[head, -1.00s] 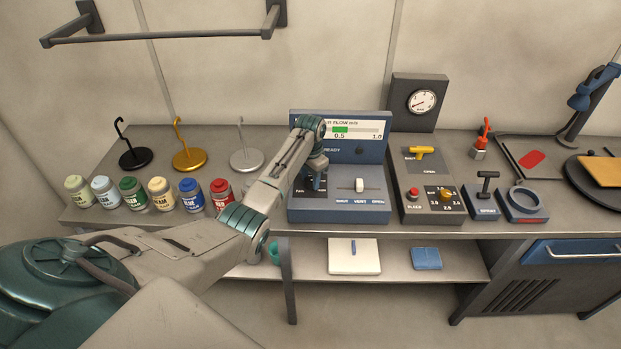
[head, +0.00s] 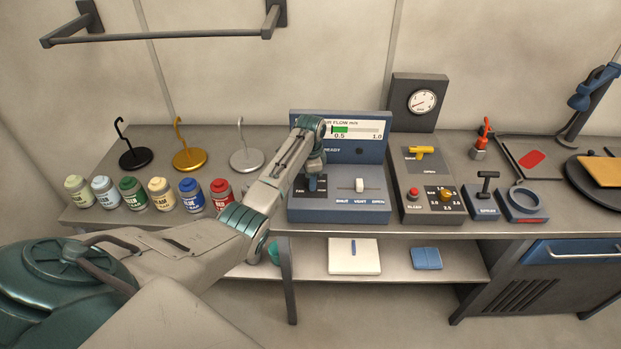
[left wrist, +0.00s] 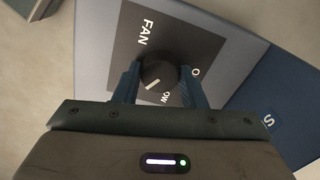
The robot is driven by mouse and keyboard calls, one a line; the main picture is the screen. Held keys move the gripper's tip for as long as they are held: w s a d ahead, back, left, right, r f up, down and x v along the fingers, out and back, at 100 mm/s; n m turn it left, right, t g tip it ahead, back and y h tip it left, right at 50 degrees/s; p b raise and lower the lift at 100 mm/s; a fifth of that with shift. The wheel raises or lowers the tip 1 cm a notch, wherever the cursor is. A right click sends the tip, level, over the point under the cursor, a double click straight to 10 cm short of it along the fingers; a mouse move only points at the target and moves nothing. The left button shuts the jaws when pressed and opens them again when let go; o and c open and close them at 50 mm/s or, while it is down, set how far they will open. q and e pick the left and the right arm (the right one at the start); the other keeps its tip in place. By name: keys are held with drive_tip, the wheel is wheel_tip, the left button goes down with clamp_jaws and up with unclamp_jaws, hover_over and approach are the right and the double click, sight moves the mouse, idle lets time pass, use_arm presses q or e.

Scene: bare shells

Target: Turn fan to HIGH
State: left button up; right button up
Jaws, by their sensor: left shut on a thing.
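The fan knob (left wrist: 160,72) is a dark round knob on a dark plate marked FAN, seen in the left wrist view. Its white pointer line points to the lower left there, away from the partly visible "O" and "OW" lettering. I see no HIGH label. My left gripper (left wrist: 160,80) is shut on the knob, one blue finger on each side. In the head view my left gripper (head: 316,184) reaches down to the left part of the blue-grey control panel (head: 338,208) and hides the knob. My right gripper is not in view.
The panel's upright display (head: 360,130) shows a short green air-flow bar near 0.5. A white slider (head: 359,185) stands right of my gripper. A grey box with a yellow handle (head: 421,153) is further right. Several paint jars (head: 133,193) and hook stands are left.

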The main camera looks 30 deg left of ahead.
use_arm(q)
drive_tip(key=shift+w+r, duration=0.1)
drive_tip(key=shift+r, duration=0.05)
drive_tip(key=o, duration=1)
drive_tip(key=shift+r, duration=0.3)
wheel_tip(320, 180, up, 10)
drive_tip(key=b, duration=0.4)
